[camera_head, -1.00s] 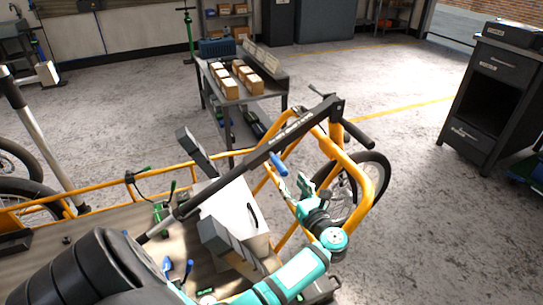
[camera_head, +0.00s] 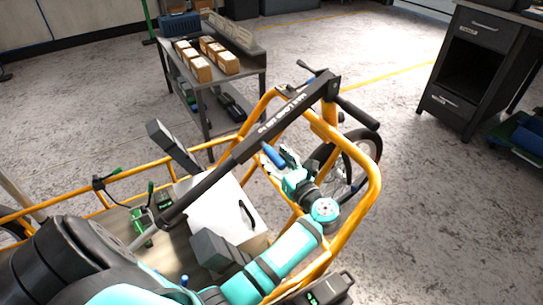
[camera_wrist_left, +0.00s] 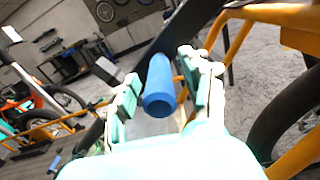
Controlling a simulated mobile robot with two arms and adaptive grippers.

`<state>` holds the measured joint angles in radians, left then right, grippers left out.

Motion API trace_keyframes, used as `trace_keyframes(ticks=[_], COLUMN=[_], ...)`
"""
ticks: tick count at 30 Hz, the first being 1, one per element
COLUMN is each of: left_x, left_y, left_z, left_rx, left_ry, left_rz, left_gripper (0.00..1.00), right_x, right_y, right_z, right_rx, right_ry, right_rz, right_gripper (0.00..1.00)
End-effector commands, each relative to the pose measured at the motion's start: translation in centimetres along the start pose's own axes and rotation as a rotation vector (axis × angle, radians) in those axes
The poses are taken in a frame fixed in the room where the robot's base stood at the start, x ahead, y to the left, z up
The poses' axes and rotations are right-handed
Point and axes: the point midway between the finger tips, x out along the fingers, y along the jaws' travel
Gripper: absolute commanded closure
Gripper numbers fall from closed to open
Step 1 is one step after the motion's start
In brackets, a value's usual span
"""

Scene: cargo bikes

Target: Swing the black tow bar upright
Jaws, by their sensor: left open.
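The black tow bar (camera_head: 262,131), with white lettering, slants from lower left up to the right across the orange bike frame; it is tilted, not upright. A blue grip (camera_head: 275,156) shows just below the bar. My left gripper (camera_head: 287,161) is right beside this grip. In the left wrist view, the blue grip (camera_wrist_left: 158,88) stands between the two open fingers of my left gripper (camera_wrist_left: 162,92), with the black bar (camera_wrist_left: 188,28) behind it. I cannot tell whether a finger touches the grip. My right gripper is not in view.
The orange bike frame (camera_head: 375,190) surrounds my left forearm on the right, with a wheel (camera_head: 362,150) behind. A white box (camera_head: 225,215) lies in the cargo bed. A cart (camera_head: 240,75) with small boxes stands behind; a dark cabinet (camera_head: 462,75) stands right. Floor between them is clear.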

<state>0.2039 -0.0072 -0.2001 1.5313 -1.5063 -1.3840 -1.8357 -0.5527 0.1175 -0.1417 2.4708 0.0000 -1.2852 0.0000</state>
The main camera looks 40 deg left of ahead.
Motion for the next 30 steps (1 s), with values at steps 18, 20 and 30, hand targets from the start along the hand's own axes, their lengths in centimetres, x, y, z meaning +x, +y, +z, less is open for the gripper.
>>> trace_keyframes(ticks=[18,20,30], left_x=[-0.06,-0.05,-0.04], left_y=[-0.03,-0.03,-0.04], left_z=[0.01,0.01,0.03], left_rx=[0.000,0.000,0.000], left_ry=[0.000,0.000,0.000], left_rz=[0.000,-0.001,-0.001], left_gripper=[0.89,0.97,1.00], right_x=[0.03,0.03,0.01], right_y=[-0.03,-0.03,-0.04], right_z=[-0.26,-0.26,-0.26], right_rx=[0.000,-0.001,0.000], right_ry=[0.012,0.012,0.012], right_rz=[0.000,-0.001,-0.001], right_gripper=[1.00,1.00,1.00])
